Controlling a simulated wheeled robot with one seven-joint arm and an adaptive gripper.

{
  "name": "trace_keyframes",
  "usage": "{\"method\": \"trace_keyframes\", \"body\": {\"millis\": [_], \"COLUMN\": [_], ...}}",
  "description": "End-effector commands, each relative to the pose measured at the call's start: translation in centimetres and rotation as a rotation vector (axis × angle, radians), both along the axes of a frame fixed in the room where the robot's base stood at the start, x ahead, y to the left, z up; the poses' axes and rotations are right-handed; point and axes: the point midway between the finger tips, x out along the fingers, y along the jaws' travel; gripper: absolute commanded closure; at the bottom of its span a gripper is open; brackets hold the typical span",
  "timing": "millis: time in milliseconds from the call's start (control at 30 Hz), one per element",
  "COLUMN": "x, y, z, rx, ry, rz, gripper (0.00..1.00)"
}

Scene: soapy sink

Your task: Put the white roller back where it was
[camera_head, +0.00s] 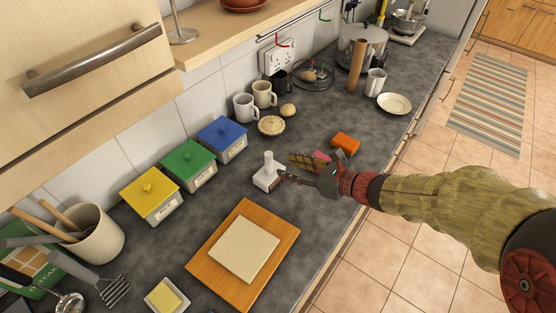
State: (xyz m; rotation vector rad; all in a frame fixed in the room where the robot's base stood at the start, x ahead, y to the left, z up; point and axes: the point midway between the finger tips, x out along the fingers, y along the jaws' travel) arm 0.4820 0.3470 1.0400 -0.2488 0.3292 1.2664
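A white object with an upright, rounded handle on a blocky base (267,176) stands on the dark grey counter; it is the only thing here that could be the white roller, though its shape is too small to be sure. My gripper (286,175) reaches in from the right, low over the counter, with its tips at the right side of this object's base. The tips are small and dark, so I cannot tell whether they touch or grip it. The object looks upright and seems to rest on the counter.
A wooden board (204,249) with a pale slab lies in front. Yellow (151,196), green (188,166) and blue (222,140) lidded boxes line the wall. An orange block (345,143) and a brown gridded piece (300,160) lie near my gripper. A pie (271,125) sits behind.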

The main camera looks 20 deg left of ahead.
Motion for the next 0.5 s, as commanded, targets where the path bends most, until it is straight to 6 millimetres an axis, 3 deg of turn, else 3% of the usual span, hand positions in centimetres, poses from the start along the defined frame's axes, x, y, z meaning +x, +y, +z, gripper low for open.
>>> {"method": "trace_keyframes", "body": {"millis": [200, 500], "x": [-0.7, -0.9], "y": [-2.4, -2.9], "z": [1.1, 1.2], "rx": [0.0, 0.0], "ry": [0.0, 0.0], "rz": [-0.001, 0.0], "gripper": [0.65, 0.65]}}
